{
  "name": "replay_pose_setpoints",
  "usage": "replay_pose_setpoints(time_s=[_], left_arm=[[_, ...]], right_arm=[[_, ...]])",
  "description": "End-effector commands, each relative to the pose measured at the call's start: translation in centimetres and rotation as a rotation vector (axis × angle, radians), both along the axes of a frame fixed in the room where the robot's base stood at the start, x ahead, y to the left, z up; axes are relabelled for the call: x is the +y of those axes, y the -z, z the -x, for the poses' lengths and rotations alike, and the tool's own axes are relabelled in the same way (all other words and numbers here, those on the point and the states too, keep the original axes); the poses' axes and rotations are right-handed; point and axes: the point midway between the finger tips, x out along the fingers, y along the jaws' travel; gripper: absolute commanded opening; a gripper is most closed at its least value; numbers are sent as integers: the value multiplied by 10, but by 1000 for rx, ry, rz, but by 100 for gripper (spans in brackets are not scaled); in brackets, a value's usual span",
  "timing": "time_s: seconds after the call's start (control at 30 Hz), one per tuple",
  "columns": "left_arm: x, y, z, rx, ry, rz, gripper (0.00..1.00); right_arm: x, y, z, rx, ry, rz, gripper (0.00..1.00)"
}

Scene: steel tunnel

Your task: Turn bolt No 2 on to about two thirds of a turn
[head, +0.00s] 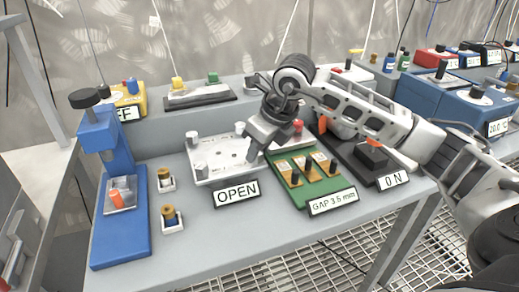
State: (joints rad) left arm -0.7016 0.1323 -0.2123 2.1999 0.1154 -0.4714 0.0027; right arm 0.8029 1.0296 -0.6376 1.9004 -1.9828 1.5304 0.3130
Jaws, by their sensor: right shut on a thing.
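A white plate (222,152) lies on the grey bench, with silver bolts standing at its corners. One bolt (192,138) stands at its back left and another (200,169) at its front left. A third (240,128) shows at the back. I cannot read any bolt numbers, so I cannot tell which is No 2. My right gripper (254,152) reaches down at the plate's right edge. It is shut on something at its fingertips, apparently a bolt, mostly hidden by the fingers. My left gripper is not in view.
An OPEN sign (236,192) stands in front of the plate. A green board (296,190) with a gap sign is close to its right, then a black device (372,158). A blue press (120,215) and two small brass-topped parts stand left. The bench front is clear.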

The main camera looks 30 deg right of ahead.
Motion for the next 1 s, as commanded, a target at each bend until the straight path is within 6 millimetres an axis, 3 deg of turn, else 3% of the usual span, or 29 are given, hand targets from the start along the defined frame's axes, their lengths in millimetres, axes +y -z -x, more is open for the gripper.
replay_pose_setpoints(time_s=[0.6,1.0], left_arm=[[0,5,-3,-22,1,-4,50],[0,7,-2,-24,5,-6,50]], right_arm=[[4,0,0,0,555,0,5],[5,0,0,2,745,0,5]])
